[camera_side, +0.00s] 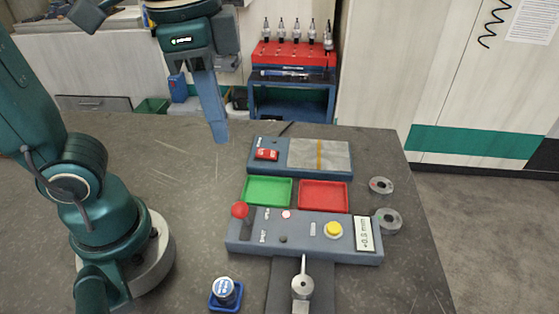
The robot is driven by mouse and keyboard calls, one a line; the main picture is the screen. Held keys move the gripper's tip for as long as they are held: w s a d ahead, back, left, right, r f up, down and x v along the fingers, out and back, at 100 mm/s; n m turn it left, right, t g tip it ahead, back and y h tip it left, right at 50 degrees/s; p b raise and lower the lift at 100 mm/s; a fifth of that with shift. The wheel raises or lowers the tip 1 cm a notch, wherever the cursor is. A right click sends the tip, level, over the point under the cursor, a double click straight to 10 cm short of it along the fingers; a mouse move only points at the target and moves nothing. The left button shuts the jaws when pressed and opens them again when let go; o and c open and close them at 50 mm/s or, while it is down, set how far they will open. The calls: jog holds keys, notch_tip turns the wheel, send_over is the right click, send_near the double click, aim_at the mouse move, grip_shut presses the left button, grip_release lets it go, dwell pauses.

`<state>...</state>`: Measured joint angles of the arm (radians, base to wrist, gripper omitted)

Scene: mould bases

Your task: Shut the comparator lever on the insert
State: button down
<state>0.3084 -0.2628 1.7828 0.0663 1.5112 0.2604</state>
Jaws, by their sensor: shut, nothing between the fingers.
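The comparator (305,242) is a long blue-grey block in the middle of the table, with a display at its right end. A red ball knob (240,210) stands at its left end and looks like the lever's handle; how far the lever is swung is hard to tell. A yellow round button (333,230) sits on its top. A silver round piece with a thin stem (302,287) is at its front; I cannot tell whether this is the insert. My gripper (221,138) is shut and empty, pointing down above the table, behind and left of the red knob.
A green tray (267,192) and a red tray (323,196) lie behind the comparator. A blue-grey plate (270,168) with a tan panel is farther back. Two metal discs (382,185) lie to the right. A small cup in a blue holder (226,294) stands front left.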

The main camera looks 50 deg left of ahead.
jog(key=shift+s+d+r, duration=0.15)
jog(key=shift+s+r, duration=0.1)
jog(key=shift+r, duration=0.5)
jog(key=a+f+n+t, duration=0.4)
jog(key=f+n, duration=0.2)
jog(key=f, duration=0.1)
jog(key=shift+f+n, duration=0.3)
jog(key=shift+a, duration=0.1)
dwell(1.6)
